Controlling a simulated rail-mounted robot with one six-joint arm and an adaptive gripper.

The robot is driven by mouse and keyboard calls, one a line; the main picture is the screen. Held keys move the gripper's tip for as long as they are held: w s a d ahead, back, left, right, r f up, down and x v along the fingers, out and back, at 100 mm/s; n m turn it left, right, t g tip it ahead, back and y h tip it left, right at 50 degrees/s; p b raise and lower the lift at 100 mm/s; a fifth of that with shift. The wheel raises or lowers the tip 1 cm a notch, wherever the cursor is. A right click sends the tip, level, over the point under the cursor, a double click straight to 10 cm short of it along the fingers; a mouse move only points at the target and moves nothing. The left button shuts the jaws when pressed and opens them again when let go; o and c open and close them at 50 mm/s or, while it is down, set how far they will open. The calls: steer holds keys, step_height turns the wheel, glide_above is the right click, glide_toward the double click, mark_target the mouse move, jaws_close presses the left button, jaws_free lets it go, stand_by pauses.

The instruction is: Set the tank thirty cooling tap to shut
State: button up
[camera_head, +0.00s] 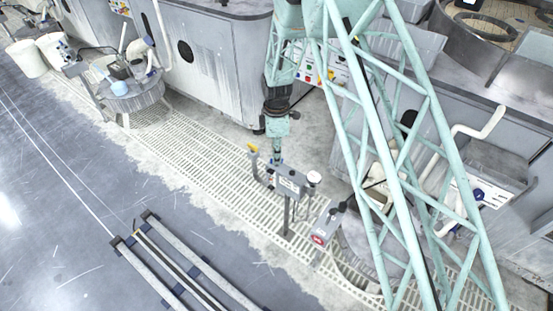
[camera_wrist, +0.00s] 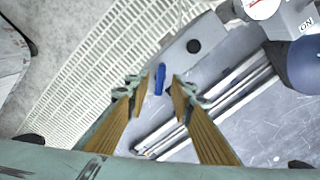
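A grey control box (camera_head: 290,182) stands on a post, with a label on its front; the label is too small to read. My gripper (camera_head: 277,157) points down just above this box. In the wrist view my gripper (camera_wrist: 163,88) is open, with its two tan-padded fingers apart. A small blue lever (camera_wrist: 160,79) shows between the fingertips, with a gap on both sides. I cannot tell the depth between lever and fingers. The grey box top (camera_wrist: 196,66) lies around the lever. No tank number can be read.
A yellow-handled tap (camera_head: 253,148) stands left of the box, and a white gauge (camera_head: 314,178) right of it. A grey box with a red mark (camera_head: 320,238) is in front right. An "ON" marking (camera_wrist: 306,24) shows at upper right. Floor rails (camera_head: 180,265) lie at front.

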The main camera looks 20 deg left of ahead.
steer(key=shift+f, duration=0.85)
jaws_close()
steer(key=shift+m, duration=0.5)
steer(key=m, duration=0.3)
steer(key=shift+m, duration=1.9)
